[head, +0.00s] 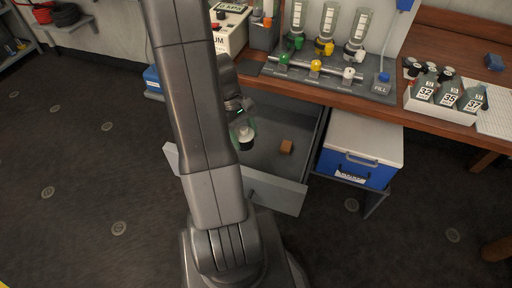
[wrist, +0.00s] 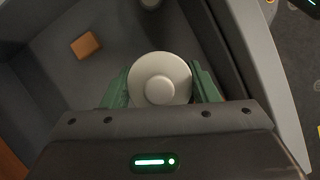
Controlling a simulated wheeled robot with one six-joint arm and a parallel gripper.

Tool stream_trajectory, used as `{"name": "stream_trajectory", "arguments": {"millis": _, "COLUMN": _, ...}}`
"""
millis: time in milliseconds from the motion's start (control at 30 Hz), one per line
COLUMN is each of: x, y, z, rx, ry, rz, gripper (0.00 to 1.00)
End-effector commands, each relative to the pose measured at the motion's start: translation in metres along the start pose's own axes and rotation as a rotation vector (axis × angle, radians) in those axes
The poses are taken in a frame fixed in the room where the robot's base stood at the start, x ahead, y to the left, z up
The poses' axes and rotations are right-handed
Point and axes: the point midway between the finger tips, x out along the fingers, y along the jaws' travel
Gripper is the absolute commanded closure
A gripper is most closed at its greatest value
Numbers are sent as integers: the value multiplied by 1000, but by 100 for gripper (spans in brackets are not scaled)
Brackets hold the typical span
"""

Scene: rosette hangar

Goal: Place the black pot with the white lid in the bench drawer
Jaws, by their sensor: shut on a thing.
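The pot's white round lid (wrist: 160,78) sits between the green fingers of my gripper (wrist: 161,90) in the wrist view. The lid hides most of the pot's body. In the head view the pot (head: 246,135) shows small beside my arm, with its white top and dark lower part. My gripper (head: 242,126) is shut on it, over the open bench drawer (head: 275,188). The drawer's grey floor shows below the pot in the wrist view. I cannot tell whether the pot touches the floor.
An orange-brown block (head: 286,147) lies in the drawer, also seen in the wrist view (wrist: 86,45). A blue cooler (head: 357,160) stands right of the drawer. Bottles and dispensers stand on the bench (head: 420,60).

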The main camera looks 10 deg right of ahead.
Motion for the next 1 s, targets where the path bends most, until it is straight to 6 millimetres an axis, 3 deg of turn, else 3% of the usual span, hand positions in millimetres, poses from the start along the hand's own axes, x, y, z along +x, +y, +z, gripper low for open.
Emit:
{"name": "stream_trajectory", "arguments": {"millis": 133, "x": 19, "y": -2, "z": 8, "rx": -44, "ry": -4, "rz": 11, "gripper": 69}}
{"name": "stream_trajectory", "arguments": {"millis": 400, "x": 58, "y": -3, "z": -7, "rx": -48, "ry": -5, "rz": 12, "gripper": 69}}
{"name": "stream_trajectory", "arguments": {"millis": 633, "x": 71, "y": -3, "z": -13, "rx": -46, "ry": -4, "rz": 12, "gripper": 69}}
{"name": "stream_trajectory", "arguments": {"millis": 900, "x": 102, "y": -3, "z": -26, "rx": -46, "ry": -3, "rz": 12, "gripper": 69}}
{"name": "stream_trajectory", "arguments": {"millis": 1000, "x": 103, "y": -3, "z": -27, "rx": -45, "ry": -2, "rz": 13, "gripper": 69}}
